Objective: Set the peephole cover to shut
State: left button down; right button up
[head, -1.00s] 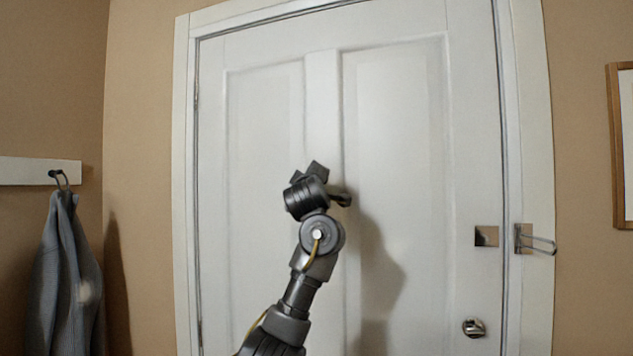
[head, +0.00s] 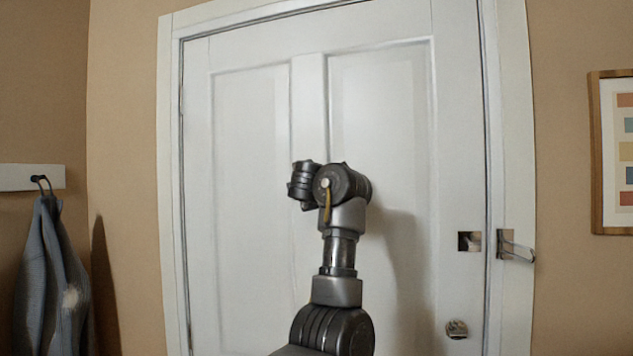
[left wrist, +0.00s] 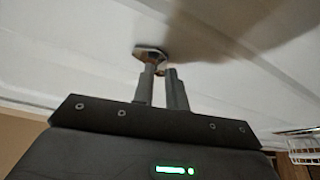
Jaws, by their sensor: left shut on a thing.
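The white door (head: 385,120) fills the middle of the head view. In the left wrist view a small metal peephole fitting (left wrist: 149,53) sits on the door face. My left gripper (left wrist: 161,70) is at this fitting, its two fingers nearly together on a small brassy piece at its lower edge, which looks like the peephole cover (left wrist: 160,71). Whether the cover lies over the hole I cannot tell. In the head view my own arm and wrist hide the peephole and the fingertips. My right gripper is in neither view.
A swing-bar door guard (head: 517,251) is on the right frame, with a plate (head: 468,241) and a knob (head: 457,329) on the door. A grey garment (head: 52,270) hangs at left. A framed picture (head: 616,150) hangs at right. A wire basket (left wrist: 305,150) shows in the wrist view.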

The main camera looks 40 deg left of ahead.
pick_arm(q)
jog(key=shift+d+r+n, duration=0.1)
jog(key=shift+r+n, duration=0.2)
jog(key=shift+r, duration=0.05)
dwell(0.3)
jog(key=c, duration=1.8)
grip_release()
jog(key=o, duration=0.4)
jog(key=shift+w+d+f, duration=0.1)
jog(key=shift+w+d, duration=0.05)
jog(key=shift+d, duration=0.05)
jog(key=shift+a+f, duration=0.1)
jog(key=shift+a, duration=0.05)
jog(key=b+v, duration=0.5)
jog(key=v, duration=0.6)
jog(key=shift+r, duration=0.2)
jog(key=shift+w, duration=0.1)
